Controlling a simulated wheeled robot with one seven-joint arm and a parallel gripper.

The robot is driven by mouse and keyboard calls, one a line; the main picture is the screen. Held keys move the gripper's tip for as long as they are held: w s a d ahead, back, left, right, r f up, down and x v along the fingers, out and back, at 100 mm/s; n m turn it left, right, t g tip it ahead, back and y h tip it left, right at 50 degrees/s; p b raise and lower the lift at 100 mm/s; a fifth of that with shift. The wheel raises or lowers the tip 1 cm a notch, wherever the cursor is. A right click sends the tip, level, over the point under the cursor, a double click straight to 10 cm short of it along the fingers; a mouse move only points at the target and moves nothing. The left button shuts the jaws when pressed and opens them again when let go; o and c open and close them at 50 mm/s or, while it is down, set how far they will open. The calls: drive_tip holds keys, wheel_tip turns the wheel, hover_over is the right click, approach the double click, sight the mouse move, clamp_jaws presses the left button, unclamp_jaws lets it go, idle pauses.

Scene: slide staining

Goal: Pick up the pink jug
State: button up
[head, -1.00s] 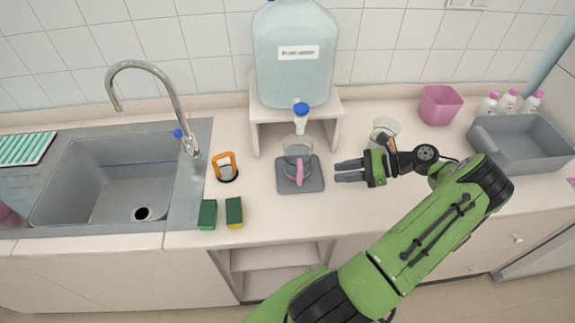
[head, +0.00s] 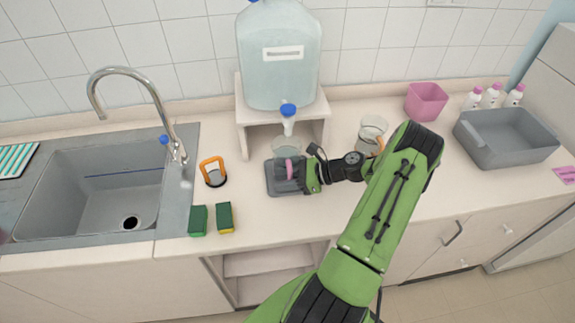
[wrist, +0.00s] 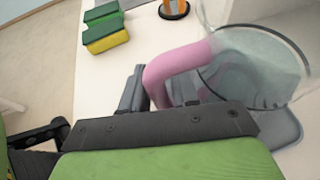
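The pink jug is a clear round vessel with a pink handle. In the head view its clear body (head: 287,146) stands at the front of the white stand, mostly hidden behind my gripper (head: 292,173). In the wrist view the pink handle (wrist: 165,72) curves down between the fingers of my gripper (wrist: 160,92), and the clear body (wrist: 255,65) is to the right. The fingers are on both sides of the handle. Part of the fingers is hidden, so I cannot tell whether they press on it. The jug stands on a grey mat (head: 273,184).
A large water container (head: 280,70) with a blue-topped tap (head: 288,112) stands above the jug on the stand (head: 243,120). An orange-handled vessel (head: 213,171) and green sponges (head: 198,220) are left. A glass vessel (head: 372,130) and pink container (head: 427,100) are right.

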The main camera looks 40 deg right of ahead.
clamp_jaws()
drive_tip(key=shift+r, duration=0.1)
drive_tip(key=shift+r, duration=0.25)
drive_tip(key=r, duration=0.3)
drive_tip(key=shift+s+d+r, duration=0.1)
drive_tip(key=shift+d, duration=0.1)
drive_tip(key=s+d, duration=0.6)
drive_tip(key=s+d+p, duration=0.1)
drive_tip(key=s+d, duration=0.5)
drive_tip(key=shift+s, duration=0.4)
